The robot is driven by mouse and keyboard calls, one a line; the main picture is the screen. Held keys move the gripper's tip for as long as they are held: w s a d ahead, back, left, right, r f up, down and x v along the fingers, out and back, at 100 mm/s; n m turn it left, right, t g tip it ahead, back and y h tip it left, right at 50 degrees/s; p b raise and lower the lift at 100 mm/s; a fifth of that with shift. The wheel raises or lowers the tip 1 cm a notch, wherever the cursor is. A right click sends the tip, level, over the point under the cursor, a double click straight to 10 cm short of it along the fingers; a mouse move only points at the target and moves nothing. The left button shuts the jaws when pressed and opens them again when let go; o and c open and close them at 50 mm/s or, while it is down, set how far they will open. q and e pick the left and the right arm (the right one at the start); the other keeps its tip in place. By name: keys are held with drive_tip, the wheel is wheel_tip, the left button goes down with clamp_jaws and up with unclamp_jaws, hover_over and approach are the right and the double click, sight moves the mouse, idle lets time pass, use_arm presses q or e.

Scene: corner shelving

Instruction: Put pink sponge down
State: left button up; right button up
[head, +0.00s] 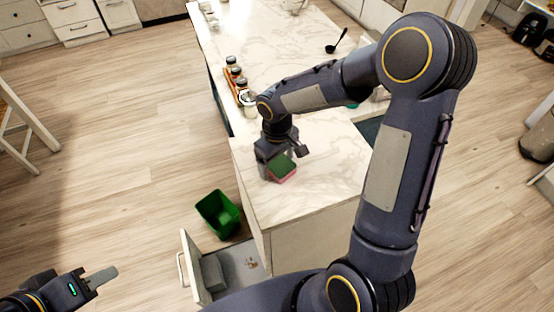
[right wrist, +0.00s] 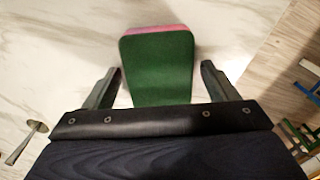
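The pink sponge (head: 283,169), with a green top face and a pink edge, is on or just above the near end of the marble counter. In the right wrist view the sponge (right wrist: 158,68) lies between the two fingers, with a narrow gap on each side. My right gripper (head: 284,158) is open around it, pointing down at the counter; its fingers also show in the right wrist view (right wrist: 160,85). My left gripper (head: 102,277) is low at the left over the floor, seen side-on, with nothing visible in it.
The marble counter (head: 325,190) has bare room around the sponge. Several jars in a rack (head: 238,84) stand along its left edge, and a ladle (head: 337,42) lies farther back. A green bin (head: 218,214) and an open drawer (head: 190,268) are below the near end.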

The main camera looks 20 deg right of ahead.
sight(277, 161)
drive_tip(key=shift+r, duration=0.1)
wheel_tip(277, 161, up, 12)
drive_tip(key=s+r+m+t+y, duration=0.1)
drive_tip(key=s+m+t+y, duration=0.2)
drive_tip(key=s, duration=1.6)
drive_tip(key=m+t, duration=0.2)
drive_tip(key=shift+s+a+r+m+t+y, duration=0.15)
drive_tip(key=shift+s+r+m+t+y, duration=0.15)
drive_tip(key=shift+s+y, duration=0.1)
